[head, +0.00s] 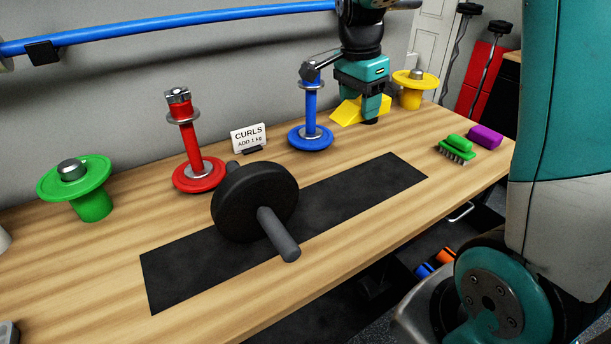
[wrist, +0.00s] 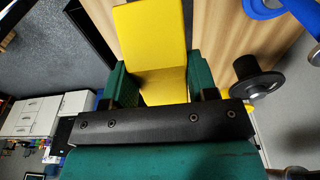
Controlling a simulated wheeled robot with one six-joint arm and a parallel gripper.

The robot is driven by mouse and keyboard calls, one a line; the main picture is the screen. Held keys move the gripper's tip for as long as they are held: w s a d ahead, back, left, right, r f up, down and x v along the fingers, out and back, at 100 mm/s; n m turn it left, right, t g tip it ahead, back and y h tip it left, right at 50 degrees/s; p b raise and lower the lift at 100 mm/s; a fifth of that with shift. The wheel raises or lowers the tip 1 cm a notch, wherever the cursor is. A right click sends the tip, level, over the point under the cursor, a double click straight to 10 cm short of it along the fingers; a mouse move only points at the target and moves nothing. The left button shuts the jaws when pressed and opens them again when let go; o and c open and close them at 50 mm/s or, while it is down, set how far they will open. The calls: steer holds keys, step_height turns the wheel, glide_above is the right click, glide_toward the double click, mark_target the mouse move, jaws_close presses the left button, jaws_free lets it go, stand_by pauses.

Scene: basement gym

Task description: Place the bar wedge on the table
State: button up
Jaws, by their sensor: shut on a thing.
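The bar wedge is a yellow block (head: 347,112), held at the back right of the wooden table (head: 80,275), right of the blue-handled stand. My gripper (head: 371,108) points down and is shut on it. In the wrist view the wedge (wrist: 152,38) sticks out from between the green fingers (wrist: 157,82), and its bent yellow faces show. The wedge is close to the tabletop, but I cannot tell whether it touches. Part of it is hidden behind the fingers.
A black-plated dumbbell (head: 240,205) rests on the black mat (head: 195,268). Red (head: 198,175), blue (head: 310,138), green (head: 92,205) and yellow (head: 411,97) pieces stand around it. A sign (head: 249,137), green brush (head: 458,146) and purple item (head: 486,136) are on the table. The mat's right part is clear.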

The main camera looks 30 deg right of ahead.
mark_target(351, 190)
step_height(351, 190, down, 20)
steer(key=shift+s+d+p, duration=0.1)
steer(key=shift+p, duration=0.25)
steer(key=shift+f, duration=0.1)
steer(key=o, duration=1)
step_height(351, 190, up, 12)
steer(key=a+b, duration=0.1)
steer(key=a, duration=0.1)
steer(key=s+a+r+n+y, duration=0.2)
steer(key=s+a+r+n, duration=0.1)
steer(key=s+a+n, duration=0.4)
steer(key=s+a+r+n+y, duration=0.1)
steer(key=s+a+r+n, duration=0.1)
steer(key=s+a+n, duration=0.4)
steer(key=s+a+r+n+y, duration=0.2)
steer(key=s+a+r+n, duration=0.1)
steer(key=s+a+n, duration=0.4)
steer(key=shift+s+a+r+n+y, duration=0.2)
steer(key=shift+a+n, duration=0.3)
steer(key=shift+n, duration=0.65)
steer(key=shift+s+a+r+n+y, duration=0.15)
steer(key=shift+a+n, duration=0.3)
steer(key=shift+n, duration=0.7)
